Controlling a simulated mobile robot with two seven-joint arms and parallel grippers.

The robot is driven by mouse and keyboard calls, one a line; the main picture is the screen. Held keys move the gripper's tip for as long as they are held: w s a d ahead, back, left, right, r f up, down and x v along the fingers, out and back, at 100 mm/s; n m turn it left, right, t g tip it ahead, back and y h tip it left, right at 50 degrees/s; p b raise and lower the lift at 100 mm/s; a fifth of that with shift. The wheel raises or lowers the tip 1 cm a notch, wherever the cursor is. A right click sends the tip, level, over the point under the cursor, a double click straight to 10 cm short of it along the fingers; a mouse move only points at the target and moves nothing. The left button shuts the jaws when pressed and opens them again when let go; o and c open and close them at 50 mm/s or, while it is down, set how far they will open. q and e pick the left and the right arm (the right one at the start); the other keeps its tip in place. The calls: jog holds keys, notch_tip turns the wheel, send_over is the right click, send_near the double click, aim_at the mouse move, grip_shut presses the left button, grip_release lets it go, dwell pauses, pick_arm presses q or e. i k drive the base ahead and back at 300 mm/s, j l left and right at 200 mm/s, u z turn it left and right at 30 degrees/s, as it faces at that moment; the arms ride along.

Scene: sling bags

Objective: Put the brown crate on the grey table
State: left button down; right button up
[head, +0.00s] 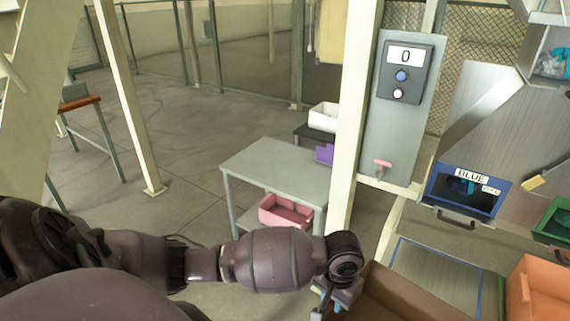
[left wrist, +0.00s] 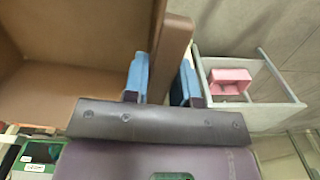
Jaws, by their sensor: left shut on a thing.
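The brown crate (head: 410,298) is at the bottom of the head view, cut off by the lower edge. My left gripper (head: 332,298) is at its left side. In the left wrist view my left gripper (left wrist: 163,78) has its two blue fingers on either side of the wall of the brown crate (left wrist: 75,55), shut on it. The grey table (head: 270,162) stands farther off, left of the crate, with a bare top. It also shows in the left wrist view (left wrist: 265,120). My right gripper is not in view.
A pink crate (head: 286,210) sits on the table's lower shelf. A purple crate (head: 324,153) and white crate (head: 323,117) are behind. A blue bin (head: 465,190) and orange crate (head: 540,290) are at right.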

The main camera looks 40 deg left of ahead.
aim_at(277, 164)
jog(key=i+j, duration=0.1)
jog(key=j, duration=0.3)
jog(key=i+j, duration=0.15)
jog(key=j, duration=0.2)
jog(key=i+j, duration=0.1)
jog(key=j, duration=0.3)
jog(key=i+j+u, duration=0.1)
jog(key=j, duration=0.3)
jog(key=i+j, duration=0.15)
jog(key=j, duration=0.2)
jog(key=i+j, duration=0.15)
jog(key=j, duration=0.25)
jog(key=i+j, duration=0.55)
jog(key=j, duration=0.2)
jog(key=i+j+u, duration=0.1)
jog(key=i+j, duration=0.45)
jog(key=j, duration=0.2)
